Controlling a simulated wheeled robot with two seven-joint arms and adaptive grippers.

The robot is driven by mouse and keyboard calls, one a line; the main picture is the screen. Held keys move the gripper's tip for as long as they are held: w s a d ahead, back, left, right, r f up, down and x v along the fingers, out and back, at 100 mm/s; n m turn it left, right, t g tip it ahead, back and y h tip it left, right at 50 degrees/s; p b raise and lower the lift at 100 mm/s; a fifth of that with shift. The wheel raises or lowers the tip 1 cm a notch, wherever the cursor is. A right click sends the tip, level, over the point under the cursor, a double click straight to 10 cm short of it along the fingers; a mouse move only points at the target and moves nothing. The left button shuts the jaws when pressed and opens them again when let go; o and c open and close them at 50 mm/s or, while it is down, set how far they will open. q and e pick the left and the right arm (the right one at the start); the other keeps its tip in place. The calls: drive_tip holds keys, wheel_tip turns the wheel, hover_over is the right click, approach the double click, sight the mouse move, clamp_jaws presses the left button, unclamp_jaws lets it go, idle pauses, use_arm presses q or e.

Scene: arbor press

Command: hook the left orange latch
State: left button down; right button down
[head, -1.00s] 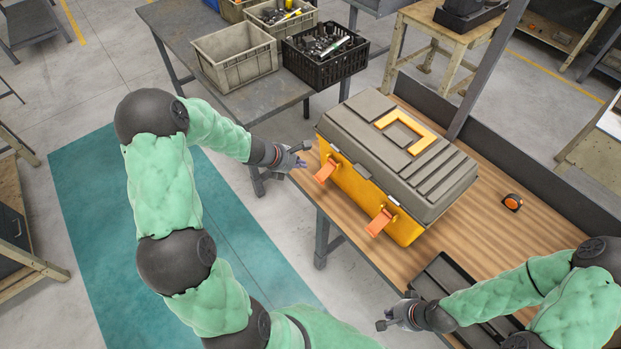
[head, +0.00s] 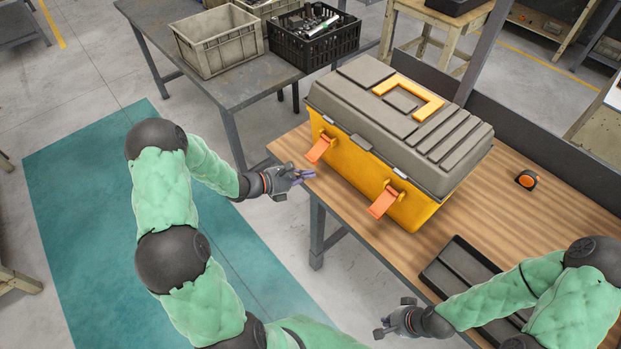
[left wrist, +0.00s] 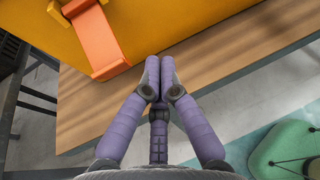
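The toolbox (head: 370,175) is yellow with a closed grey lid (head: 400,120) and stands on the wooden table. Its left orange latch (head: 319,150) hangs tilted outward from the front, its lower end apart from the wall. That latch also shows at the upper left of the left wrist view (left wrist: 97,42). The right orange latch (head: 383,202) sticks out likewise. My left gripper (head: 308,174) is at the table's front edge, just in front of and below the left latch, not touching it. Its purple fingertips (left wrist: 159,75) meet with nothing between them. My right gripper (head: 388,318) is empty, its fingers apart.
A black tray (head: 445,283) lies on the table (head: 490,220) near my right arm. An orange and black tape measure (head: 527,180) lies right of the toolbox. A side table with a grey crate (head: 215,45) and black crate (head: 315,40) stands behind left.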

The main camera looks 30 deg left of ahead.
sight(314, 180)
use_arm(q)
drive_tip(key=a+f+t+b, duration=0.2)
drive_tip(key=f+t+b, duration=0.1)
drive_tip(key=f+b, duration=0.3)
drive_tip(key=a+f+n+t+y+b, duration=0.1)
drive_tip(key=a+f+t+b, duration=0.2)
drive_tip(key=b, duration=0.4)
drive_tip(key=shift+s+f+t, duration=0.15)
drive_tip(key=shift+f+t, duration=0.45)
drive_tip(key=shift+f, duration=0.75)
drive_tip(key=b+x, duration=0.2)
drive_tip(key=x, duration=0.7)
drive_tip(key=shift+f, duration=0.1)
drive_tip(key=r, duration=0.1)
drive_tip(key=r+b, duration=0.1)
drive_tip(key=shift+s+a+r, duration=0.1)
drive_tip(key=shift+a+r, duration=0.15)
drive_tip(key=shift+r, duration=0.05)
drive_tip(key=shift+s+a+r, duration=0.1)
drive_tip(key=shift+s+r, duration=0.2)
drive_tip(key=shift+r, duration=0.3)
